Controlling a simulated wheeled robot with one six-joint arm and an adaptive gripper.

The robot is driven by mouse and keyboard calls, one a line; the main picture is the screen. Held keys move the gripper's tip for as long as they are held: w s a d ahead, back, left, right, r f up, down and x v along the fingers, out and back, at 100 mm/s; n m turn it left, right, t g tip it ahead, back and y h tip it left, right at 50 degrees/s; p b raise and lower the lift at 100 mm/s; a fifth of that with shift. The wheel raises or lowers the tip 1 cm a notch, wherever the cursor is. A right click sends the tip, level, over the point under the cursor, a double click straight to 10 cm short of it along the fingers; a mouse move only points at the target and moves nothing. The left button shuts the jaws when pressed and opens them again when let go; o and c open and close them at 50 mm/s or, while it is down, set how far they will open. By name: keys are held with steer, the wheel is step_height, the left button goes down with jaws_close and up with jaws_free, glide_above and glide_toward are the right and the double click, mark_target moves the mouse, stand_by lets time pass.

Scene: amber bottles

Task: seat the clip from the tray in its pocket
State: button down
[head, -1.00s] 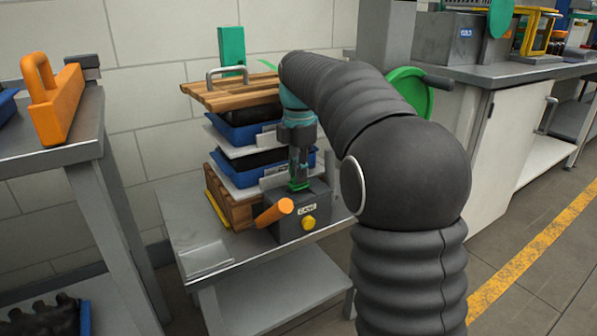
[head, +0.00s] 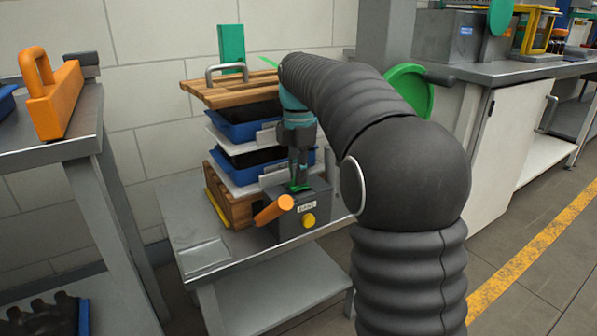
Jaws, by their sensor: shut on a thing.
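My gripper (head: 299,176) points down over a dark grey box (head: 290,226) on the metal side table. Its jaws are shut on a small green clip (head: 299,187), which shows at the fingertips at the top of the box. I cannot tell whether the clip is in a pocket there, as the fingers and the small size hide it. The box has an orange handle (head: 274,209), a yellow knob (head: 308,220) and a small label on its front. Blue trays (head: 237,131) are stacked behind the gripper; the gripper partly covers them.
The metal table (head: 190,222) has bare room at its front left, with a flat plate there. A wooden board (head: 215,97) with a metal handle tops the stack. An orange-handled block (head: 58,100) stands on the left bench. A green disc (head: 410,90) is behind my arm.

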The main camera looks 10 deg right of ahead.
steer(key=shift+f+b, duration=0.35)
steer(key=shift+f, duration=0.35)
steer(key=c, duration=1.2)
jaws_free()
step_height(320, 180, up, 11)
steer(key=s+r+m+t+p, duration=0.1)
steer(key=s+r+m+p, duration=0.1)
steer(key=s+m, duration=0.5)
steer(key=s+f+m+t+p, duration=0.1)
steer(key=s+f+m, duration=0.4)
steer(key=s, duration=0.2)
steer(key=s+f+m+t+p, duration=0.1)
steer(key=s+f+m, duration=0.3)
steer(key=s, duration=0.4)
steer(key=s+f+m+t, duration=0.2)
steer(key=s+f+m, duration=0.3)
steer(key=s, duration=0.3)
steer(key=shift+s+f+m+t+p, duration=0.3)
steer(key=shift+f+p, duration=0.1)
steer(key=shift+f, duration=0.3)
